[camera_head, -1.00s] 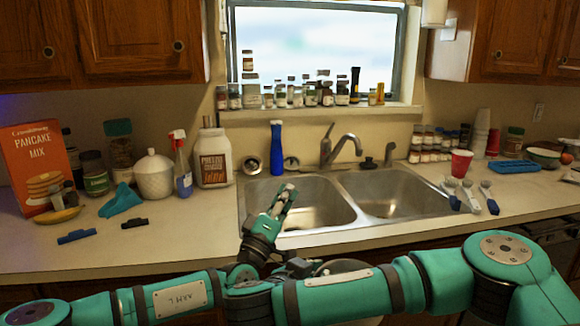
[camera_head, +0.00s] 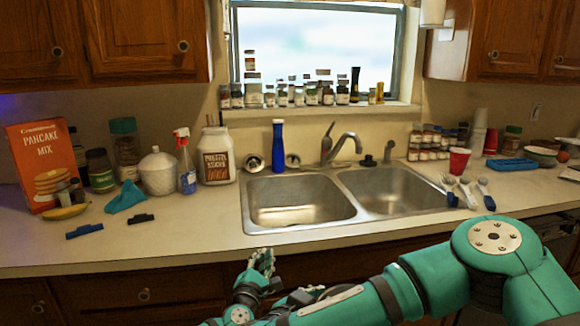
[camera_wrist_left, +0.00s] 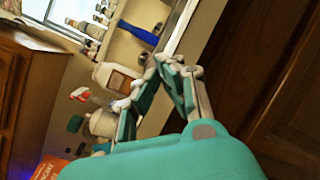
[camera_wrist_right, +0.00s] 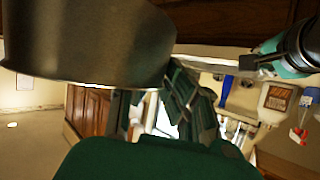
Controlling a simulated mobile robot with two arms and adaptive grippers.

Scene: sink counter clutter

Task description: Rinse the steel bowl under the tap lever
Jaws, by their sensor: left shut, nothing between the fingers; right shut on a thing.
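The steel bowl (camera_wrist_right: 90,40) fills the upper left of the right wrist view. My right gripper (camera_wrist_right: 172,85) is shut on its edge. In the head view the bowl (camera_head: 337,291) is mostly hidden behind my right arm, in front of the counter. My left gripper (camera_head: 264,260) is shut and empty, just below the counter's front edge; its closed fingers (camera_wrist_left: 160,65) show in the left wrist view. The tap (camera_head: 345,145) stands behind the double sink, with its lever (camera_head: 327,132) pointing up at the left. No water is visible.
The sink's left basin (camera_head: 295,202) and right basin (camera_head: 390,190) look empty. A blue bottle (camera_head: 278,146) stands left of the tap.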

